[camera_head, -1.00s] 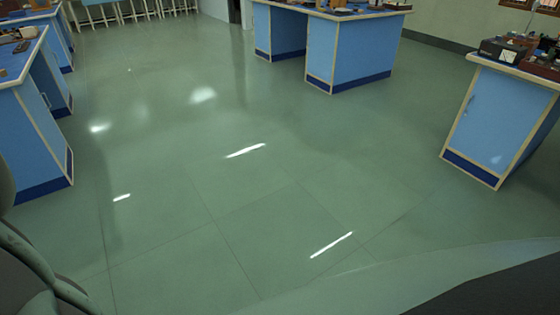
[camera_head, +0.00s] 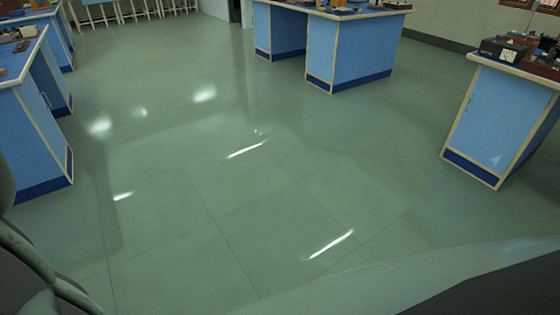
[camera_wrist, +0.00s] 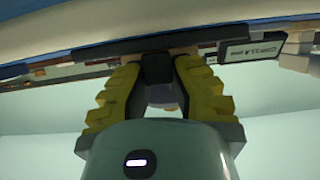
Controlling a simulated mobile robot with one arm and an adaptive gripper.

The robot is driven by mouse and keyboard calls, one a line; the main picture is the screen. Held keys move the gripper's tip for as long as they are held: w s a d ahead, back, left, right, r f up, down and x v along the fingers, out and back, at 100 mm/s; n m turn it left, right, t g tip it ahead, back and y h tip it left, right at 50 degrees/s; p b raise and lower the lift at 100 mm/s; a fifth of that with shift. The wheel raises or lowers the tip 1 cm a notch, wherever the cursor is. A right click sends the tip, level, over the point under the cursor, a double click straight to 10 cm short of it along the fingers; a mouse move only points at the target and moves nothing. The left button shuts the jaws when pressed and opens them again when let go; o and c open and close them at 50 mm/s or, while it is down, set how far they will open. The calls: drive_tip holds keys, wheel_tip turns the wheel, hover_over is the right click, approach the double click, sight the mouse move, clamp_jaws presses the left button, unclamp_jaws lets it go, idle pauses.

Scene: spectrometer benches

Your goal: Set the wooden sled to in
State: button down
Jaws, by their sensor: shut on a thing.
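In the wrist view my gripper (camera_wrist: 156,72) reaches up to the bench edge with its two yellow ridged fingers. A dark block (camera_wrist: 157,68) sits between the fingertips, and the fingers are closed on it. A strip of light wood (camera_wrist: 184,51) shows just past the fingertips, partly hidden by them. I cannot tell whether it is the wooden sled or whether the dark block belongs to it. The head view does not show my gripper or a sled that I can make out.
A dark plate with a pale label (camera_wrist: 252,47) is right of the fingers. In the head view, blue benches stand at the left (camera_head: 30,135), middle (camera_head: 350,52) and right (camera_head: 497,118). Dark instruments (camera_head: 500,50) sit on the right bench. The green floor (camera_head: 230,180) between them is clear.

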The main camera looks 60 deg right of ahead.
drive_tip(key=w+a, duration=0.1)
drive_tip(key=a, duration=0.1)
drive_tip(key=w+a, duration=0.1)
drive_tip(key=a, duration=0.1)
drive_tip(key=a+b, duration=0.1)
drive_tip(key=a, duration=0.1)
drive_tip(key=shift+w+a+f, duration=0.15)
drive_tip(key=shift+w+a, duration=0.25)
drive_tip(key=c, duration=1.1)
unclamp_jaws()
drive_tip(key=shift+d, duration=0.1)
drive_tip(key=o, duration=0.3)
drive_tip(key=shift+d, duration=0.1)
